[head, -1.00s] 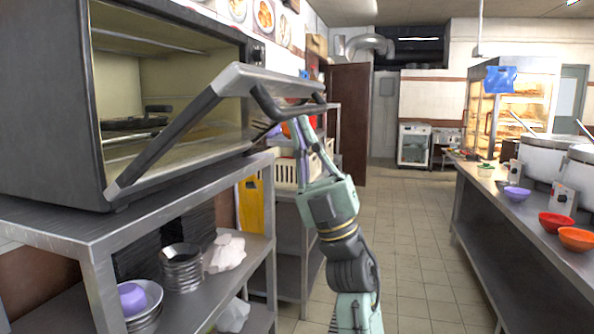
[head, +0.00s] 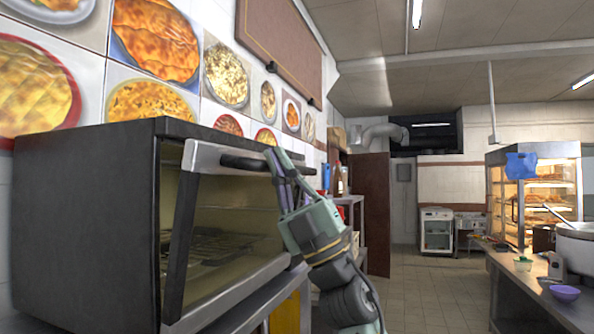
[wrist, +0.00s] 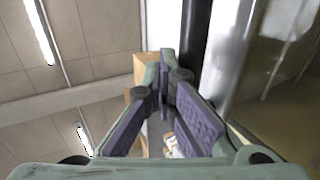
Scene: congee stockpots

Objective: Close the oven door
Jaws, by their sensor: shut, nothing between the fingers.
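The oven (head: 85,235) is a dark box on a metal shelf. Its door (head: 180,240) is hinged at the bottom and stands nearly upright, tilted out with a gap between its top edge and the oven frame. The dark handle bar (head: 245,163) runs along the door's top. In the wrist view the shut fingers (wrist: 167,75) point towards the dark handle (wrist: 194,40) and silver door edge (wrist: 222,60). A rack shows inside the oven.
Food pictures cover the wall above the oven. A counter (head: 540,292) with a purple bowl (head: 565,293) and a stockpot (head: 576,250) stands at the right. A lit display case (head: 535,200) is behind it. The tiled floor between is clear.

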